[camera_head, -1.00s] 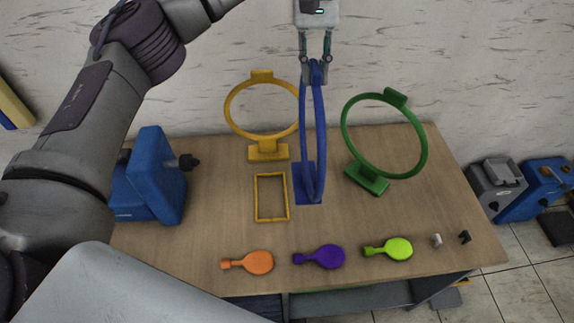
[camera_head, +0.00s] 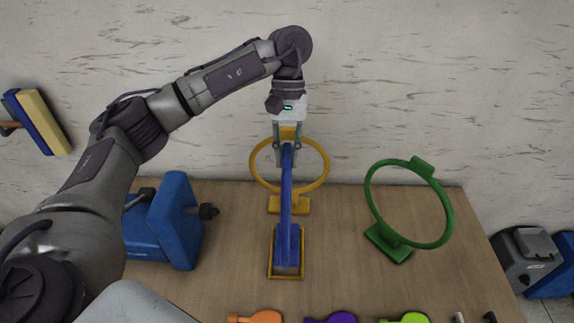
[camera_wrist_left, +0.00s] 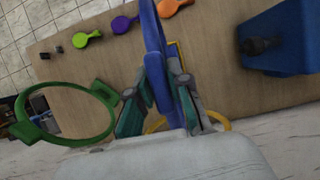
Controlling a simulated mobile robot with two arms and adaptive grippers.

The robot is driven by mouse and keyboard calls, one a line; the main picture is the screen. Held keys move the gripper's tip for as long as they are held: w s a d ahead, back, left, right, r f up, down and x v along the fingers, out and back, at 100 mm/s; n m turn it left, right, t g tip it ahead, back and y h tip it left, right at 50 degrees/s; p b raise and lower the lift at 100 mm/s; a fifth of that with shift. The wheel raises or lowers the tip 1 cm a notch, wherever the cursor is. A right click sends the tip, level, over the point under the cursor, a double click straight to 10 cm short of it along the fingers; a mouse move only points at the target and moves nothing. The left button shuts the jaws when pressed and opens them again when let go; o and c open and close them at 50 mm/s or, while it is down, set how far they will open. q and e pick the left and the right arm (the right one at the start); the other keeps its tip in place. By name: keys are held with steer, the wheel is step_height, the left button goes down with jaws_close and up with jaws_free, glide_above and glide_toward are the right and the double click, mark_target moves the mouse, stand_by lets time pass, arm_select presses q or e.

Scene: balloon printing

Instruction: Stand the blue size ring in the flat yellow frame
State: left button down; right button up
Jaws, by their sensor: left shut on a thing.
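The blue size ring (camera_head: 286,195) is upright and seen nearly edge-on, with its flat base plate at the bottom. My left gripper (camera_head: 287,158) is shut on the top of the ring; the ring also runs away from the fingers in the left wrist view (camera_wrist_left: 154,50). The flat yellow frame (camera_head: 286,277) lies on the table under the ring. The ring's base appears over or within the frame's outline; I cannot tell whether it rests on the table. My right gripper is not in view.
A yellow ring on a stand (camera_head: 322,175) is right behind the blue ring. A green ring on a stand (camera_head: 445,215) is to the right. A blue machine (camera_head: 175,222) is at the left. Orange (camera_head: 255,317), purple (camera_head: 333,318) and lime (camera_head: 405,318) balloons lie at the front.

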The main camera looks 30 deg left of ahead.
arm_select(q)
step_height(320, 180, down, 3)
steer(key=shift+f+p, duration=0.1)
steer(key=shift+p, duration=0.55)
steer(key=shift+f, duration=0.3)
steer(key=shift+f+b, duration=0.15)
steer(key=shift+b, duration=0.15)
steer(key=c, duration=1.1)
jaws_free()
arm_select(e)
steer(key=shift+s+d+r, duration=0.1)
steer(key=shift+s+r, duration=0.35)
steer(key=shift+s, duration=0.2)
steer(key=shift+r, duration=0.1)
